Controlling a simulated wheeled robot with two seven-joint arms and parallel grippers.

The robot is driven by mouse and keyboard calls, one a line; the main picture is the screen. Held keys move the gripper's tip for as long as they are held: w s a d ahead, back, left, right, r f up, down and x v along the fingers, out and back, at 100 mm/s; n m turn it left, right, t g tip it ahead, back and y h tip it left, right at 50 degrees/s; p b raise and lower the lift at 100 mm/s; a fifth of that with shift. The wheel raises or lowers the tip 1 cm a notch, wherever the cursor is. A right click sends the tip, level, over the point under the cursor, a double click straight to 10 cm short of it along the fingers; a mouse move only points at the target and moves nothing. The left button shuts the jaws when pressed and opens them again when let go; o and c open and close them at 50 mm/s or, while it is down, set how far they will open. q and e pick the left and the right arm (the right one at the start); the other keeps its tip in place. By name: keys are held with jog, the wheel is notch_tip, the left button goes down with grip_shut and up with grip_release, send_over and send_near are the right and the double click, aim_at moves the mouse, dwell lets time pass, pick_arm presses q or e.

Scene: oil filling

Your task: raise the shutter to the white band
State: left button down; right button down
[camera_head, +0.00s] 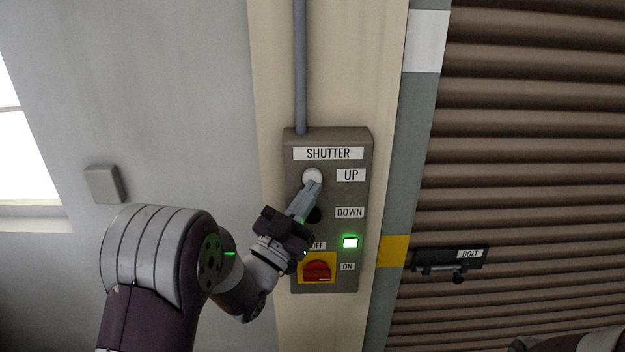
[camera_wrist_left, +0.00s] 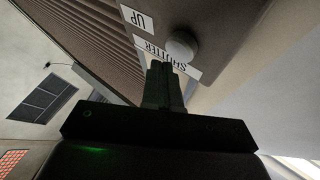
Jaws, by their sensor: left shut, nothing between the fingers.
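The shutter control box (camera_head: 328,140) is fixed to a beige post. Its white UP button (camera_head: 312,176) is at the top, with the black DOWN button (camera_head: 314,214) below, partly behind my gripper. My left gripper (camera_head: 315,184) is shut and empty, its fingertips at the lower edge of the UP button. In the left wrist view the UP button (camera_wrist_left: 182,46) shows just beyond the fingertips; I cannot tell if they touch. The brown slatted shutter (camera_head: 540,150) fills the right side. The white band (camera_head: 426,40) is high on the grey guide rail beside it. My right gripper is not visible.
A red rotary switch (camera_head: 317,270) on a yellow plate and a lit green lamp (camera_head: 350,242) are low on the box. A yellow band (camera_head: 393,251) marks the rail. A bolt (camera_head: 450,262) sits on the shutter. A conduit (camera_head: 300,65) runs up from the box.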

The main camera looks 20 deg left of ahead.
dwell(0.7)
pick_arm(q)
jog(key=shift+w+a+b, duration=0.15)
jog(key=shift+w+b, duration=0.25)
